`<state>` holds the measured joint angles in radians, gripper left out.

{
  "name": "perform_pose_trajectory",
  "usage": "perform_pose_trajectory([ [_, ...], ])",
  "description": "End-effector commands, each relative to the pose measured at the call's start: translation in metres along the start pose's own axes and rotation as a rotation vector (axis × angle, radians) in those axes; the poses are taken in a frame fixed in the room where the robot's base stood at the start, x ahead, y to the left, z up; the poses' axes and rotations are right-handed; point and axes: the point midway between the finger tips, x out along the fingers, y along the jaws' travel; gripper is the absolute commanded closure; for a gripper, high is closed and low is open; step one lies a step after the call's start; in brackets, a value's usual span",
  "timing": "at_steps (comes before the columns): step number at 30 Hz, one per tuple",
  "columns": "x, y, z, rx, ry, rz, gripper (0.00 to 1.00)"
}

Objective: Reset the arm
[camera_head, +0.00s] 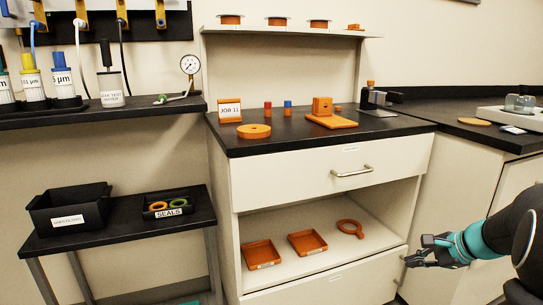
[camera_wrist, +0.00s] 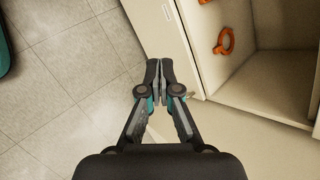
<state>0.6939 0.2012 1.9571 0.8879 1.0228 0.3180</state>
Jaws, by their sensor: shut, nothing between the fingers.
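My gripper (camera_head: 411,261) is at the lower right of the head view, in front of the lower drawer's right end. In the wrist view my gripper (camera_wrist: 160,68) points away from the camera with its two dark fingertips together. It is shut and empty. My arm (camera_head: 470,243), dark with teal parts, comes in from the right edge. In the wrist view the fingertips overlap the white cabinet front in the picture; whether they touch it I cannot tell.
The white cabinet (camera_head: 290,187) has an open shelf holding two orange trays (camera_head: 262,255) (camera_head: 307,242) and an orange ring with a handle (camera_head: 350,228). Orange parts stand on the black counter (camera_head: 280,137). A black side table (camera_head: 120,231) holds bins at left. Tiled floor (camera_wrist: 60,95) is clear.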

Motion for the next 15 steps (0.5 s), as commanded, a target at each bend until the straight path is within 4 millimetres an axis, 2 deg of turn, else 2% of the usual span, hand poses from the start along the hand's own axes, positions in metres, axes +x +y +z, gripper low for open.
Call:
perform_pose_trajectory([
  [1, -0.002, 0.016, 0.022, -0.113, 0.020, 0.064, 1.00],
  [6, -0.010, 0.068, 0.073, -0.471, 0.076, 0.259, 1.00],
  [15, -0.038, 0.139, 0.139, -1.016, 0.151, 0.496, 1.00],
])
